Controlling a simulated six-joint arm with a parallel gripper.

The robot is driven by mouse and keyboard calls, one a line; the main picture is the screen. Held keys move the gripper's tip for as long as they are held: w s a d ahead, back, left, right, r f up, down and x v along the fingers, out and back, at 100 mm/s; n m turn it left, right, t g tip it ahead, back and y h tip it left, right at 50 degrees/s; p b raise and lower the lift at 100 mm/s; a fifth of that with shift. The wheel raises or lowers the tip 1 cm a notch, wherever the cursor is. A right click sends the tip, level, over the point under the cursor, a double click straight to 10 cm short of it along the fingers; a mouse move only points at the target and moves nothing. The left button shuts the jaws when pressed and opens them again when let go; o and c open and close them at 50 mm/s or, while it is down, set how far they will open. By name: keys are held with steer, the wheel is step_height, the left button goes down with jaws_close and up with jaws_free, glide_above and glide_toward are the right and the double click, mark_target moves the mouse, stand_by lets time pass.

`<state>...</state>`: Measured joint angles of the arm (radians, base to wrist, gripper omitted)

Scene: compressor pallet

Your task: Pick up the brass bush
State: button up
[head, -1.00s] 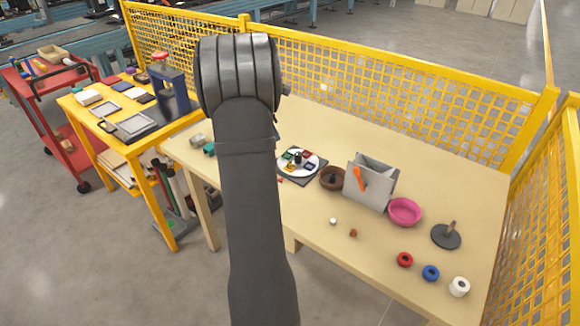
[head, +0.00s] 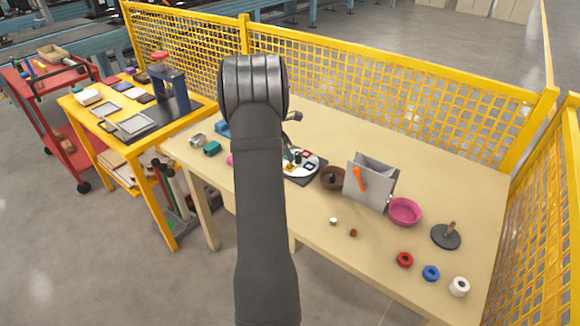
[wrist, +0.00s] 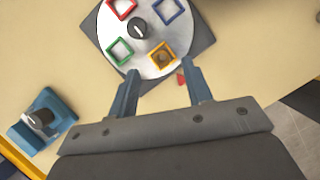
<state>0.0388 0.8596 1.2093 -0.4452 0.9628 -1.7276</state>
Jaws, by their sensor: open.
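A white round plate on a dark square base (wrist: 91,22) carries red, blue, green and yellow square frames and a dark central knob (wrist: 139,29). A small brass-coloured round piece, which looks like the brass bush (wrist: 164,57), sits inside the yellow frame (wrist: 178,51). My gripper (wrist: 159,77) is open and empty in the wrist view. In that picture its fingertips lie just below the yellow frame, one to each side of the bush; their height above the plate is unclear. In the head view the plate (head: 311,160) is partly hidden behind my arm.
A small red piece (wrist: 181,78) lies by the plate. A blue block with a dark knob (wrist: 50,105) is at left. On the table, a brown bowl (head: 332,179), grey box (head: 366,190) and pink bowl (head: 404,212) stand to the right. Yellow mesh fencing (head: 400,90) closes the back.

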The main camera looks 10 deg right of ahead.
steer(key=x, duration=0.5)
steer(key=shift+s+a, duration=0.15)
steer(key=shift+a, duration=0.1)
jaws_close()
steer(key=shift+r, duration=0.1)
